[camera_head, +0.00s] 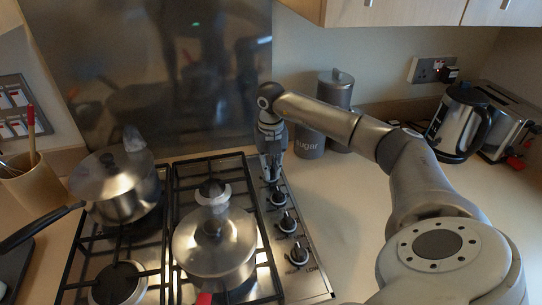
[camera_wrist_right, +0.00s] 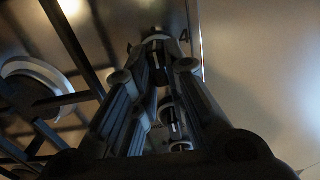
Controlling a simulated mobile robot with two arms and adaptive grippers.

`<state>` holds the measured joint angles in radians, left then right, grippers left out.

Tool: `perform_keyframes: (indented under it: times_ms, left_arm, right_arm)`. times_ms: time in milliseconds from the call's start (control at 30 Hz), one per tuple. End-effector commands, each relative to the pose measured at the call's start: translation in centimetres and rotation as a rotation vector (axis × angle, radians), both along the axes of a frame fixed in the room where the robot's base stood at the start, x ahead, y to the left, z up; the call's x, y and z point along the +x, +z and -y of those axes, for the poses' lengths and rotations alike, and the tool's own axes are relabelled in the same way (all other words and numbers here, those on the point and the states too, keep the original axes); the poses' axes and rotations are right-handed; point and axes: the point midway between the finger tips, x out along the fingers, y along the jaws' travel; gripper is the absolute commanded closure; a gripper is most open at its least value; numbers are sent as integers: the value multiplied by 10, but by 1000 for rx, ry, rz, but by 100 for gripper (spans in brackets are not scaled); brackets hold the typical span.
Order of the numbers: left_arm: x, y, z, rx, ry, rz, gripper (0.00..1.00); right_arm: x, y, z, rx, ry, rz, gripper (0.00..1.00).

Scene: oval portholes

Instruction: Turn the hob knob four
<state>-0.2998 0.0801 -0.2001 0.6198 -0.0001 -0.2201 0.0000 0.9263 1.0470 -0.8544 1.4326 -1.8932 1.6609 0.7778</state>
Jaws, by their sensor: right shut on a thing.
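A row of black hob knobs runs along the right side of the steel hob (camera_head: 310,275). Three show clear of my gripper: one knob (camera_head: 278,197), a middle knob (camera_head: 287,223) and the nearest knob (camera_head: 298,255). My right gripper (camera_head: 271,175) points down at the far end of this row and hides the farthest knob in the head view. In the right wrist view that farthest knob (camera_wrist_right: 157,62) sits between the fingertips, and the gripper is shut on it. My left gripper is not in view.
A lidded saucepan (camera_head: 214,245) stands on the hob just left of the knobs, and another pot (camera_head: 118,188) stands at the back left. Canisters (camera_head: 335,90) stand behind my right arm. A kettle (camera_head: 461,122) and toaster (camera_head: 510,125) are at right.

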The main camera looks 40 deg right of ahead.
Motion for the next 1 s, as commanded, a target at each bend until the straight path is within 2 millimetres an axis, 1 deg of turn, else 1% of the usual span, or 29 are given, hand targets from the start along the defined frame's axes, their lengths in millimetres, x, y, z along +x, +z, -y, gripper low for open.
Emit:
perform_keyframes:
  times_ms: [200, 233, 333, 400, 667, 767, 867, 1000]
  left_arm:
    - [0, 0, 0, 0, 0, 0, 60]
    - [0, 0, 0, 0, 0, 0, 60]
    - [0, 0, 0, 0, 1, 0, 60]
    - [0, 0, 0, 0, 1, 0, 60]
    - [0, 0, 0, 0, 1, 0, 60]
    - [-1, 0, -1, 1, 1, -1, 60]
    - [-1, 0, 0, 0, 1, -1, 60]
    - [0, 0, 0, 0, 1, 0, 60]
  right_arm:
    - [1, 1, 0, -1, -1, 3, 100]
    - [1, 1, 0, -1, -1, 3, 84]
    - [1, 1, 0, 0, -1, 2, 72]
    - [0, 1, 0, 0, 0, 2, 65]
    - [0, 0, 0, 0, 1, 1, 65]
    - [0, 5, 0, -1, 1, 2, 65]
    - [1, 17, 0, -1, 0, 5, 65]
    - [1, 45, 0, 0, 0, 6, 65]
